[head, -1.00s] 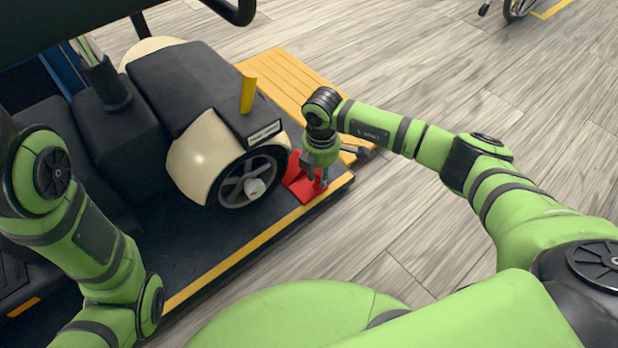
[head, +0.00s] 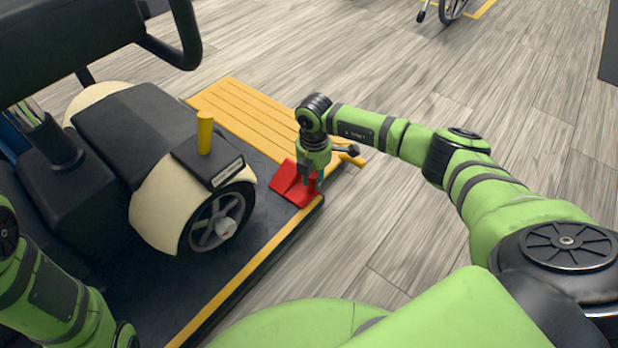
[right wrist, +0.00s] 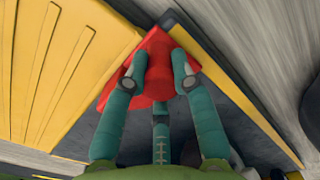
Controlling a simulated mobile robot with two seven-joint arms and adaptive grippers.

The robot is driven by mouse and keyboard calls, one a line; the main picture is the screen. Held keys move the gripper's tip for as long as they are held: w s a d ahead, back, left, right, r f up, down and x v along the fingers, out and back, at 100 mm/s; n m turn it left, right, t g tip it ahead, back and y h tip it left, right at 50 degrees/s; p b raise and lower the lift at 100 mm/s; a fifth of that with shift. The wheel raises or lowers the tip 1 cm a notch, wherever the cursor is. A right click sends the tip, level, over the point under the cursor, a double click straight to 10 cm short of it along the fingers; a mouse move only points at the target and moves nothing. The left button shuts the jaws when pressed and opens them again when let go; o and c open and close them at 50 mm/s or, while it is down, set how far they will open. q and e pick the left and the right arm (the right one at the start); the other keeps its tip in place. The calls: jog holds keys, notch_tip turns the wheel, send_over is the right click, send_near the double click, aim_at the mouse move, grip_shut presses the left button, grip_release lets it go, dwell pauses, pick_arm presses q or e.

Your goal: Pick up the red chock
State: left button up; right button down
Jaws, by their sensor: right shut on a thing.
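The red chock (head: 287,181) is in the right gripper, near the corner of the dark platform (head: 245,238). The right gripper (head: 311,184) points down and its fingers are shut on the chock. The chock is apart from the scooter's front wheel (head: 218,222), to the right of it. In the right wrist view the fingers (right wrist: 160,72) close around the red chock (right wrist: 157,45), hiding part of it. I cannot tell how far the chock is above the platform. The left gripper is out of view; only part of my left arm shows at the left edge.
The scooter (head: 130,140), black and cream, stands on the platform at left. A yellow ramp (head: 250,112) lies behind the gripper, and a yellow post (head: 205,132) rises by the wheel. The wooden floor (head: 400,225) at right is clear.

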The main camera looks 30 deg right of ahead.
jog(key=shift+d, duration=0.15)
jog(key=c, duration=1)
grip_release()
jog(key=shift+o, duration=0.2)
notch_tip(320, 180, up, 12)
